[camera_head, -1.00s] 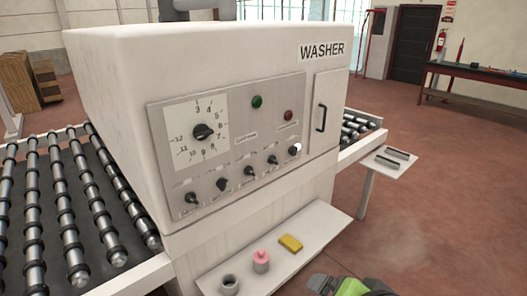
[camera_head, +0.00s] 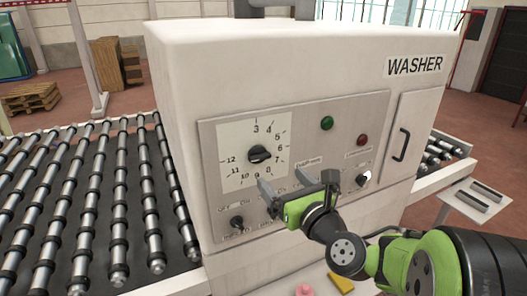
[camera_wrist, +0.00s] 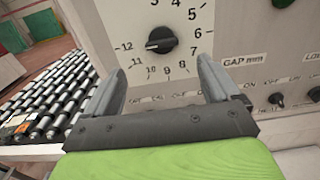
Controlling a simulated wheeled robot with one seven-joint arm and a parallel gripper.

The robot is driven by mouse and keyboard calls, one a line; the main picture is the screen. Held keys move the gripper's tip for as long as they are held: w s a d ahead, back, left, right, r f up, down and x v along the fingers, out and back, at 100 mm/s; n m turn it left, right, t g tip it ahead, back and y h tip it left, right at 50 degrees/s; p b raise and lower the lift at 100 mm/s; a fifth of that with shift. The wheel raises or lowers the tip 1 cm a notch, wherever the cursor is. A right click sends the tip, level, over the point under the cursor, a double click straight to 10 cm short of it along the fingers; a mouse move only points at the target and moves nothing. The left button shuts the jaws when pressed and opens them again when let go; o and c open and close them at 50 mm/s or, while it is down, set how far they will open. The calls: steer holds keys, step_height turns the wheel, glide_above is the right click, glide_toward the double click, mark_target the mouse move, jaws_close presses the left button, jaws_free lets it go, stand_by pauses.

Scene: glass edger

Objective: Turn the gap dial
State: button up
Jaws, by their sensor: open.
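The gap dial is a black knob (camera_head: 259,154) on a white numbered plate (camera_head: 230,174), on the washer's control panel. In the wrist view the knob (camera_wrist: 161,40) stands ahead of my gripper (camera_wrist: 160,75), framed between the two fingers and apart from them. Its pale pointer mark faces left, just below the 12. A "GAP mm" label is to the right of the plate. My gripper (camera_head: 284,188) is open and empty, below and a little right of the knob in the head view. My arm hides part of the lower switch row.
A green button (camera_head: 326,123) and a red button (camera_head: 362,140) sit right of the dial. A lower switch (camera_head: 237,222) shows at the left of the row. A roller conveyor (camera_head: 92,200) lies left. A yellow block (camera_head: 341,282) and pink-topped item (camera_head: 304,291) are below.

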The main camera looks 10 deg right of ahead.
mark_target(261, 158)
steer(key=w+p, duration=0.1)
steer(key=w, duration=0.2)
steer(key=w+a+p, duration=0.1)
steer(key=w, duration=0.2)
steer(key=w+a+p, duration=0.1)
steer(key=w, duration=0.2)
steer(key=shift+w, duration=0.35)
steer(key=shift+w+d+f, duration=0.1)
steer(key=shift+w+f, duration=0.05)
steer(key=shift+w, duration=0.35)
steer(key=shift+s, duration=0.1)
steer(key=c, duration=1.1)
steer(key=shift+o, duration=0.2)
